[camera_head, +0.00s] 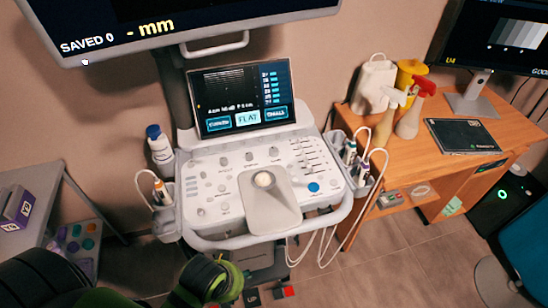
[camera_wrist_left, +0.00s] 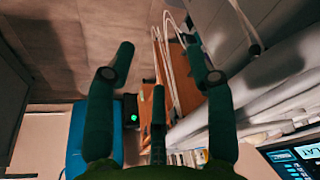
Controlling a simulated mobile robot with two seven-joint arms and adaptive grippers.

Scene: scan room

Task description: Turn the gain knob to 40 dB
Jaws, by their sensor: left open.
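The ultrasound console's control panel (camera_head: 215,182) is in the middle of the head view. A row of small light knobs (camera_head: 249,157) sits along its upper part, with more knobs to the left of the trackball (camera_head: 264,180). The labels are too small to read, so I cannot tell which one is the gain knob or its setting. My left arm comes in at the lower left, with its wrist end in front of and below the panel, apart from it. In the left wrist view my left gripper (camera_wrist_left: 160,58) has its fingers spread, with nothing between them. My right gripper is not in view.
The console touchscreen (camera_head: 245,97) shows a "FLAT" button. A large monitor (camera_head: 170,20) hangs above. Probes (camera_head: 350,152) with cables hang at the right, and a blue-capped bottle (camera_head: 160,150) stands at the left. A wooden desk (camera_head: 450,175) holds bottles and a tablet.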

